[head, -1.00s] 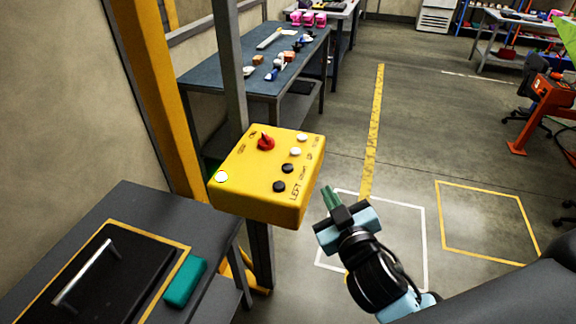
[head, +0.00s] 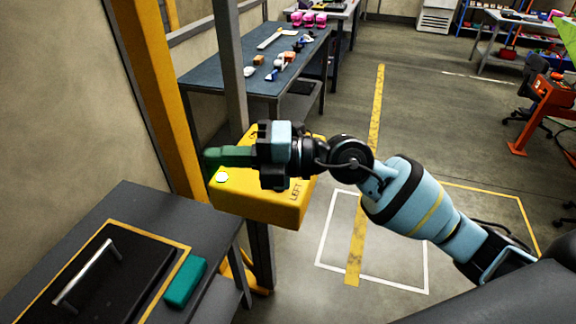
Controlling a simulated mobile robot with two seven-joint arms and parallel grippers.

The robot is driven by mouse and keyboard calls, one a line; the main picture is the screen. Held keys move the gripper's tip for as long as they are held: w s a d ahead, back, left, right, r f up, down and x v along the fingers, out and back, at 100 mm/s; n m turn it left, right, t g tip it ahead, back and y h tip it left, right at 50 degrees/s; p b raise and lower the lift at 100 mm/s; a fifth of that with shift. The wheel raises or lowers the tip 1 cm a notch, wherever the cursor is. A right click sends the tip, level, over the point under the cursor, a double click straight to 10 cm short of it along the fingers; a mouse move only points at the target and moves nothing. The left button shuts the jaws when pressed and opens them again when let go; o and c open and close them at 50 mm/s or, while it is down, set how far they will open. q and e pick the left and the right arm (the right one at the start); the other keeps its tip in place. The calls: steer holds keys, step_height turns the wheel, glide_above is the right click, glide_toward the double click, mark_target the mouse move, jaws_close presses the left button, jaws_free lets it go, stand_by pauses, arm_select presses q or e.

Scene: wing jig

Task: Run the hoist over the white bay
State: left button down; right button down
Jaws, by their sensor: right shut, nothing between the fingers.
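The yellow control box (head: 262,200) stands on a grey post at the left of centre. My right gripper (head: 212,158) is shut and empty. It reaches in from the right across the top of the box, with its green fingers pointing left, near the white button (head: 222,177) at the box's left corner. I cannot tell whether it touches the box. The gripper and wrist hide the red switch and most of the other buttons. The white-outlined floor bay (head: 428,262) lies right of the box, partly behind my arm. The hoist is not in view. My left gripper is not in view.
A dark table (head: 205,225) at front left carries a black lidded case (head: 125,265) and a teal block (head: 185,281). A blue-topped workbench (head: 225,78) with small parts stands behind. A yellow-outlined bay (head: 522,205) lies at the right.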

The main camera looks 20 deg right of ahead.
steer(key=w+d+f+m+t+h, duration=0.1)
steer(key=w+d+f+t+h, duration=0.1)
steer(key=w+d+h, duration=0.8)
steer(key=d+h, duration=0.2)
steer(key=d, duration=0.2)
steer(key=shift+w+d+t, duration=0.2)
steer(key=shift+w+t, duration=0.1)
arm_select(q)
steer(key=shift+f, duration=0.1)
arm_select(e)
steer(key=shift+f, duration=0.25)
